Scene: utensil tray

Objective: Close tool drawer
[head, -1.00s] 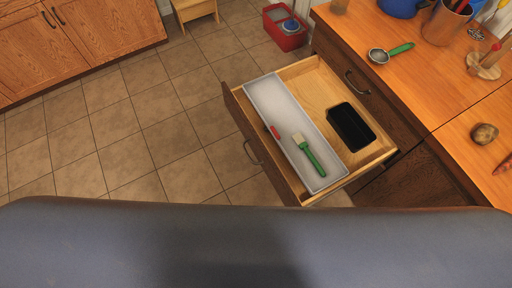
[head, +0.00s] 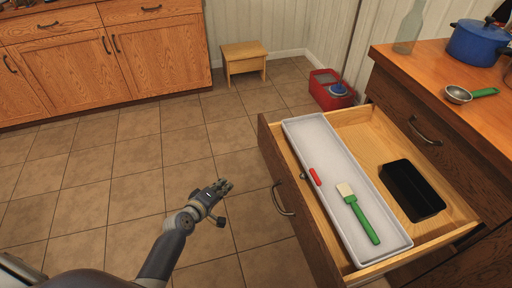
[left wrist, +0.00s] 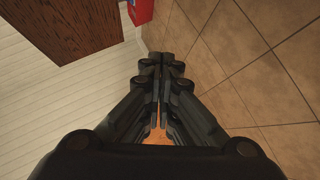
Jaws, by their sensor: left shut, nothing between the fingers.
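The tool drawer (head: 305,214) stands pulled out of the wooden counter at the right of the head view. Its front, with a dark curved handle (head: 283,199), faces left. Inside lie a long light-grey tray (head: 318,146) and a black box (head: 411,190). The tray holds a green-handled brush (head: 361,217) and a small red item (head: 315,177). My left gripper (head: 224,187) is shut and empty, over the floor to the left of the drawer front and apart from it. In the left wrist view its fingers (left wrist: 163,62) are together. My right gripper is not in view.
A red bin (head: 330,91) and a small wooden stool (head: 244,62) stand beyond the drawer. The counter (head: 450,75) carries a blue pot (head: 476,44), a green-handled scoop (head: 459,95) and a glass bottle (head: 408,30). The tiled floor left of the drawer is clear.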

